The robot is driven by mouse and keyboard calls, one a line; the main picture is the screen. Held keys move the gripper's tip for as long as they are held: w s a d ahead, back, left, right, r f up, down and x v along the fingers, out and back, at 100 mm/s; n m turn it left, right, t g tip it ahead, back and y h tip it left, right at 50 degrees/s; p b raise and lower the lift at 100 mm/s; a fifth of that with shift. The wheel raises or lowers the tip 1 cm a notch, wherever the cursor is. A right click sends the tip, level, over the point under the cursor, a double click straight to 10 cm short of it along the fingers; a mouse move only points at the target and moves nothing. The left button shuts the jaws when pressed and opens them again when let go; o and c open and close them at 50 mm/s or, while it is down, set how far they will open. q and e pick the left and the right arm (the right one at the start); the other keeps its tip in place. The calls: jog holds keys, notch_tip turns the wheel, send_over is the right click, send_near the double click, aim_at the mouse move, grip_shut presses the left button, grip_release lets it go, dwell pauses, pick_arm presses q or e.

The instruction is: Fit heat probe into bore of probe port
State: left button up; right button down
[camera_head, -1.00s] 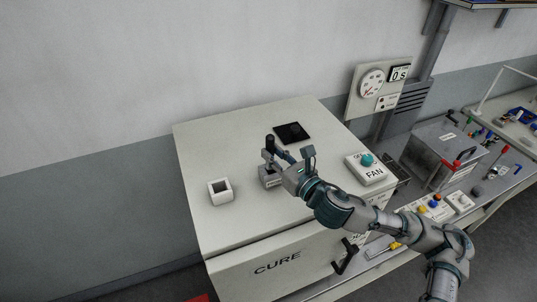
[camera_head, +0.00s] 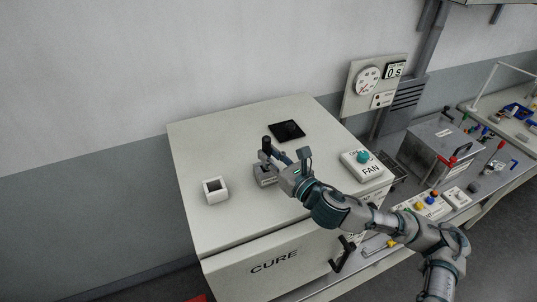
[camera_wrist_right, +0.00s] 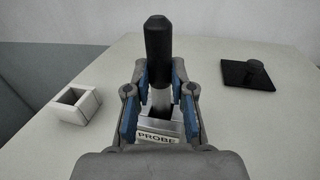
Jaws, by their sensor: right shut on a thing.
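The heat probe (camera_wrist_right: 158,45) has a black handle and a metallic shaft. It stands upright in the right wrist view; its black top also shows in the head view (camera_head: 266,143). In the head view the gripper (camera_head: 271,161) is over the top of the oven. A grey block (camera_wrist_right: 157,138) labelled PROBE is right below the gripper; the probe's lower end is hidden there. A white square block (camera_head: 215,192) with a square opening, perhaps the probe port, stands empty to the left. My left gripper is not in view.
The white oven (camera_head: 235,135) is marked CURE. The oven top between the probe and the white block is clear.

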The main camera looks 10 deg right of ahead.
jog(key=shift+d+f, duration=0.3)
jog(key=shift+d, duration=0.15)
jog(key=c, duration=1.1)
grip_release()
jog(key=shift+d, duration=0.1)
jog(key=shift+c, duration=0.2)
jog(key=shift+o, duration=1.2)
jog(key=shift+d, duration=0.3)
jog(key=shift+r, duration=0.25)
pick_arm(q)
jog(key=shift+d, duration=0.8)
pick_arm(e)
notch_tip(320, 180, up, 9)
jog(key=shift+d+r, duration=0.15)
jog(key=shift+d, duration=0.1)
